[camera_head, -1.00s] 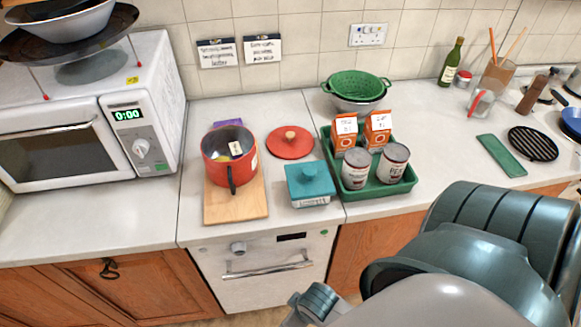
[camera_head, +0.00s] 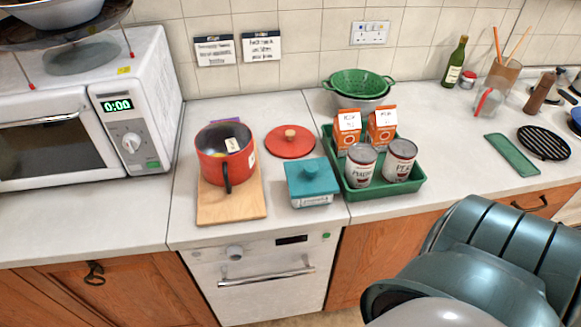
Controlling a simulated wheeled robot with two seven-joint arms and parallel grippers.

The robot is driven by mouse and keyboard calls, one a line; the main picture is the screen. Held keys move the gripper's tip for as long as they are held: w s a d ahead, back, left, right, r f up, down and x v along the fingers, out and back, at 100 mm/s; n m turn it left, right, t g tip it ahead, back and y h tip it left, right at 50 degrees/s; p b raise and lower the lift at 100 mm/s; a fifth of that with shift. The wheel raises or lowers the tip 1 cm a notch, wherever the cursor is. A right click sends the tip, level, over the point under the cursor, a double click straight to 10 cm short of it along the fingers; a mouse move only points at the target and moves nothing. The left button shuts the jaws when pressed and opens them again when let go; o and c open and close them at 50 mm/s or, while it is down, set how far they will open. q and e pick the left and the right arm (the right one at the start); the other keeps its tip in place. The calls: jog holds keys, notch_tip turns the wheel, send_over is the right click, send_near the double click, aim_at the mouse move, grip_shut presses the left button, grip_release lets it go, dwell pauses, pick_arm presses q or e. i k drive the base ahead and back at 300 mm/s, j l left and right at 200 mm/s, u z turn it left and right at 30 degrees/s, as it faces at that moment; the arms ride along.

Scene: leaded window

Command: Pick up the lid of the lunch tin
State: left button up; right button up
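The lunch tin (camera_head: 312,201) is a small box with a pale, labelled side, standing on the counter right of the red pot. Its teal lid (camera_head: 313,180) sits on top, with a small knob in the middle. Neither gripper shows in the head view. A teal and grey part of my own arm fills the lower right corner, well away from the tin.
A red pot (camera_head: 226,168) stands on a wooden board (camera_head: 231,207) left of the tin. A red lid (camera_head: 290,142) lies behind it. A green tray (camera_head: 372,190) with cans and cartons is close on its right. Bare counter (camera_head: 95,220) lies at the left.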

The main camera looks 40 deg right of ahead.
aim_at(285, 142)
jog(key=j+z, duration=0.15)
jog(key=z, duration=0.25)
jog(key=j+z, duration=0.15)
jog(key=z, duration=0.25)
jog(key=j+z, duration=0.15)
jog(key=z, duration=0.2)
jog(key=j+z, duration=0.15)
jog(key=z, duration=0.25)
